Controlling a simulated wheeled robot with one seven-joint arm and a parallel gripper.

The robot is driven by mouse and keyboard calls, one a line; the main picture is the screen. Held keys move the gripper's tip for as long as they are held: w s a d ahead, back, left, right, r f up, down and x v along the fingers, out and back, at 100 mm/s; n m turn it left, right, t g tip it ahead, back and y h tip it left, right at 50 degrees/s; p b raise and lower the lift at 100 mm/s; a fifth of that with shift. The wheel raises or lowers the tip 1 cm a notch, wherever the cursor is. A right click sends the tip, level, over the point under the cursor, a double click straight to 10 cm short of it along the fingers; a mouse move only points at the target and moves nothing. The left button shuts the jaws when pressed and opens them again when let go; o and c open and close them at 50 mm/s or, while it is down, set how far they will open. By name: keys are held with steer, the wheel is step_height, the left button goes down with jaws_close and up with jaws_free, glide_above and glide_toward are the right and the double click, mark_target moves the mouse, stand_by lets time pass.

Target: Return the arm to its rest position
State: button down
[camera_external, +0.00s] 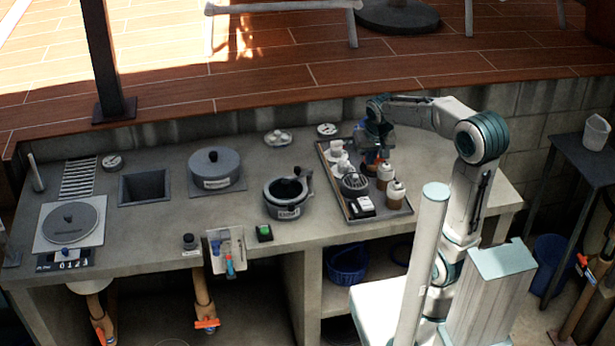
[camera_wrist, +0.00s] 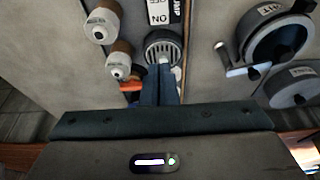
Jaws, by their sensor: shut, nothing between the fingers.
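My arm reaches over the grey counter (camera_external: 150,240) from the right, bent at the elbow. My gripper (camera_external: 374,158) points down above the far part of the dark tray (camera_external: 348,207). In the wrist view its two dark fingers (camera_wrist: 160,74) are together with nothing seen between them. The fingertips appear over or beside a round grey slotted strainer (camera_wrist: 166,47); I cannot tell the height above it. The external view shows the strainer (camera_external: 354,184) in the tray, and my gripper hides part of the tray's far end.
Brown-and-white bottles (camera_external: 396,196) stand in the tray, with a white labelled piece (camera_external: 363,204). An open dark pot (camera_external: 287,194) stands left of it. A lidded pot (camera_external: 216,170), a sink (camera_external: 145,187) and a round-lidded unit (camera_external: 72,222) lie farther left. The counter's right end is clear.

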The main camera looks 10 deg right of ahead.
steer(key=s+d+f, duration=0.3)
steer(key=s+d, duration=0.6)
steer(key=s, duration=0.4)
steer(key=shift+d, duration=0.25)
stand_by(0.4)
